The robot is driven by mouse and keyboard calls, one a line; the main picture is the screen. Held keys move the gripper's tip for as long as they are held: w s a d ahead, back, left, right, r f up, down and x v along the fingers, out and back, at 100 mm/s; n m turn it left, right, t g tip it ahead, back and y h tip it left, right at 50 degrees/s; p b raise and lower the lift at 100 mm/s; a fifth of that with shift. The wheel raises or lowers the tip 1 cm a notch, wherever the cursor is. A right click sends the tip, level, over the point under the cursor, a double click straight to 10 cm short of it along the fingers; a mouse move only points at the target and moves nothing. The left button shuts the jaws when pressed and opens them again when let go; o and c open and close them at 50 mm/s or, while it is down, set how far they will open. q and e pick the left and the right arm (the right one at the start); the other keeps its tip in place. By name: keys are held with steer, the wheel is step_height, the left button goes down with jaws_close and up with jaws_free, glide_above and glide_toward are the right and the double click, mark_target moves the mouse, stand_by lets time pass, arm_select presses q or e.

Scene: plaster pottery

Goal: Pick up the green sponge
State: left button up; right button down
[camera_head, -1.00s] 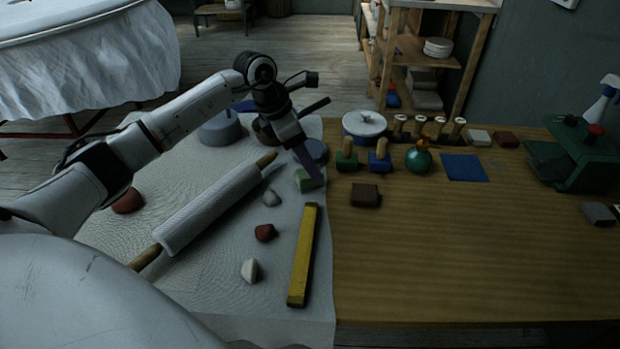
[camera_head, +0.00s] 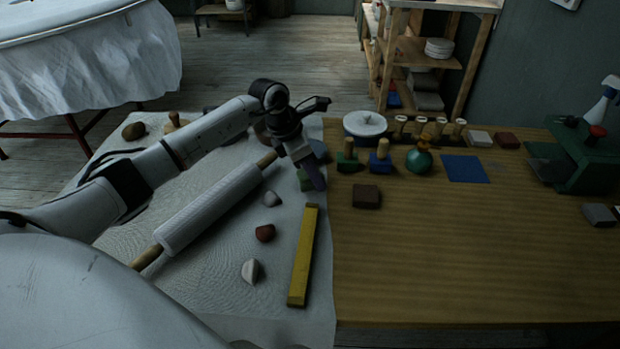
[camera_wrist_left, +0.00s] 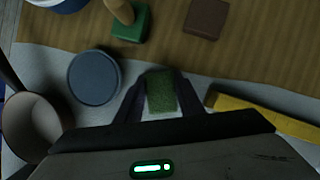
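The green sponge (camera_head: 305,180) lies on the white cloth near its right edge, partly hidden by my left gripper (camera_head: 315,180) in the head view. In the left wrist view the sponge (camera_wrist_left: 161,92) shows between the two dark fingers of my left gripper (camera_wrist_left: 161,84). The fingers are apart, one on each side of it. I cannot tell whether they touch it. My right gripper is not in view.
A yellow bar (camera_head: 302,255) and a rolling pin (camera_head: 210,208) lie nearby on the cloth. A blue-grey disc (camera_wrist_left: 95,77) and a round cup (camera_wrist_left: 32,125) stand left of the sponge. A green wooden-handled block (camera_head: 347,160) and a brown block (camera_head: 366,196) are to its right.

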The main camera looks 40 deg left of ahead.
arm_select(q)
steer(key=shift+r, duration=5.05)
